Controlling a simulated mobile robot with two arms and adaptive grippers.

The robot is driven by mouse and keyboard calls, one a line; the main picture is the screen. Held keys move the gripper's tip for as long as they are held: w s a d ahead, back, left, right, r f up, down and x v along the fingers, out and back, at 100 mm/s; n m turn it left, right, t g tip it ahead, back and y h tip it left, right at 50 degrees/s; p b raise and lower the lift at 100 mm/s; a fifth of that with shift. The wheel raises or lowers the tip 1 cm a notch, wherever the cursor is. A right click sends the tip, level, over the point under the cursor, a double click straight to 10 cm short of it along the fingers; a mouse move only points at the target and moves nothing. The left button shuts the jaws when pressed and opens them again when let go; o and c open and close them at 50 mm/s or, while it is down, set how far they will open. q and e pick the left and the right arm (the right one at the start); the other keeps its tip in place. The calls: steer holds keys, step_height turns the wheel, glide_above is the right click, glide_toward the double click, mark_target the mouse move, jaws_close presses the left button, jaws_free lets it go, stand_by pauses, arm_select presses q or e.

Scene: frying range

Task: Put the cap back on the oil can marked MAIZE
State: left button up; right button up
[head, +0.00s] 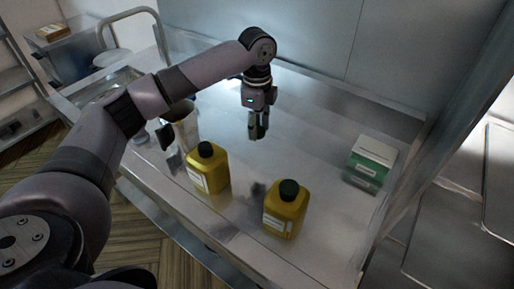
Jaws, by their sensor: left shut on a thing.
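Two yellow oil cans stand upright on the steel counter. The left yellow can (209,170) has a black top, and the right yellow can (285,212) has a dark green top. Their white labels are too small to read, so I cannot tell which is marked MAIZE. My left gripper (258,134) points down over the counter, behind and between the two cans and apart from both. It is shut on a small dark thing, largely hidden by the fingers; I cannot tell whether it is a cap. My right gripper is not in view.
A green and white box (371,163) stands on the right of the steel counter (325,140). A pale container (184,130) is partly hidden by my left arm. A wall closes the back. The counter between gripper and box is clear.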

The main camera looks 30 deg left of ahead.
arm_select(q)
step_height(320, 180, up, 7)
steer(key=shift+f+b, duration=0.15)
steer(key=shift+b, duration=0.2)
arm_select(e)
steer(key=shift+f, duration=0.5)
